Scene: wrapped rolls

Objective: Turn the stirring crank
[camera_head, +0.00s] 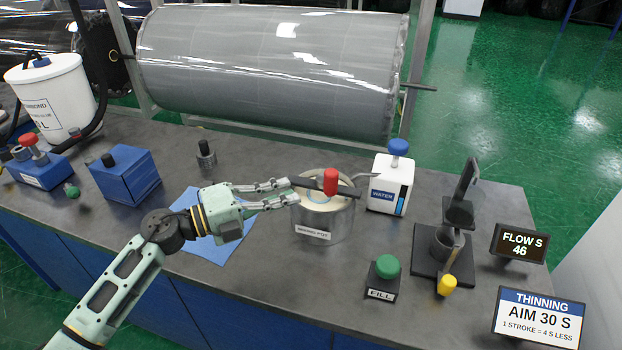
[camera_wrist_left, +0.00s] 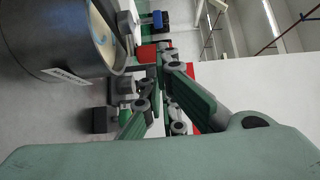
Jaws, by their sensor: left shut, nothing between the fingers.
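The mixing pot (camera_head: 325,222) is a grey metal cylinder with pale contents, standing on the bench. Its stirring crank is a dark bar (camera_head: 307,184) across the top with an upright red knob (camera_head: 330,181). My left gripper (camera_head: 293,192) comes in from the left, shut and empty, its fingertips at the pot's left rim near the bar's end. I cannot tell whether they touch the bar. In the left wrist view, the pot (camera_wrist_left: 55,45) is at upper left, beside the fingers (camera_wrist_left: 163,62), with a red part (camera_wrist_left: 147,53) just behind them. My right gripper is not in view.
A white water container (camera_head: 391,185) stands close behind the pot at right. A green fill button (camera_head: 387,267) and a dark cup stand (camera_head: 445,250) are to the right. The flow display (camera_head: 521,245) reads 46. A blue sheet (camera_head: 205,243) lies under my left arm.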

